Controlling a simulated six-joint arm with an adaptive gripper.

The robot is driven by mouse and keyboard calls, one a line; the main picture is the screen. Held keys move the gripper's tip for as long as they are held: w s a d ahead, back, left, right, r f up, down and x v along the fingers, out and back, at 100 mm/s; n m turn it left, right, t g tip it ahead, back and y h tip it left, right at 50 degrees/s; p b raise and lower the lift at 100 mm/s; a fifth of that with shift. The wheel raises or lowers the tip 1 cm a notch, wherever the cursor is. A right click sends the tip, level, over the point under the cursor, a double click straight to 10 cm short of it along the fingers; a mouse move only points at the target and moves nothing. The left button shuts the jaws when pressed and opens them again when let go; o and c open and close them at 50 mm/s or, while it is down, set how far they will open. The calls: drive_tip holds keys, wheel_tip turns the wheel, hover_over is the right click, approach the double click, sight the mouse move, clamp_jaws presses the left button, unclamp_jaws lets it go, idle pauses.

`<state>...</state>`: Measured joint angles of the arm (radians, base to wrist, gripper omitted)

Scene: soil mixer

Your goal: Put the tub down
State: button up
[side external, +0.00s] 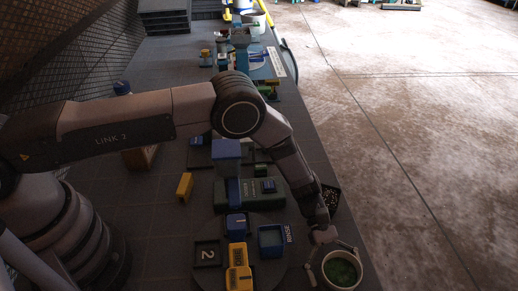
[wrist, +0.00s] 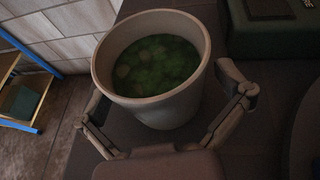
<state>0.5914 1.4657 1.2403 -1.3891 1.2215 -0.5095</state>
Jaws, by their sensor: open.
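The tub (side external: 342,268) is a round, pale, open-topped container with green contents. It stands upright on the dark bench near the right edge in the side external view. In the wrist view the tub (wrist: 150,92) fills the upper middle, and its green contents show pale lumps. My gripper (side external: 333,262) is open, with one finger on each side of the tub. In the wrist view the fingers of my gripper (wrist: 165,110) are spread left and right of the tub. Whether the fingertips touch its wall I cannot tell.
A blue square bin marked RINSE (side external: 271,240) and a dark tray marked 2 (side external: 207,254) lie left of the tub. A small dark tray with pale bits (side external: 331,198) is behind it. The bench edge drops to the concrete floor (side external: 430,150) on the right.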

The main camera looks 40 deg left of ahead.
sight(332, 257)
drive_tip(key=shift+r, duration=0.2)
drive_tip(key=v, duration=0.4)
drive_tip(key=shift+w+a, duration=0.25)
drive_tip(key=w+a+r+m+t+y, duration=0.1)
drive_tip(key=a+r+m, duration=0.15)
drive_tip(key=r, duration=0.75)
drive_tip(key=w+a+r+m+t+y, duration=0.1)
drive_tip(key=a+r, duration=0.3)
drive_tip(key=r, duration=0.5)
drive_tip(key=s+a+r+m+t+y, duration=0.2)
drive_tip(key=s+a+r+m+t, duration=0.1)
drive_tip(key=a+r, duration=0.85)
drive_tip(key=s+a+r+m+t+y, duration=0.2)
drive_tip(key=s+a+r+t+y, duration=0.1)
drive_tip(key=s+a, duration=0.6)
drive_tip(key=s+a+r+m+t+y, duration=0.3)
drive_tip(key=s+a, duration=0.6)
drive_tip(key=a, duration=0.3)
drive_tip(key=shift+a+r+t+y, duration=0.2)
drive_tip(key=shift+r+t+y, duration=0.5)
drive_tip(key=shift+t, duration=0.4)
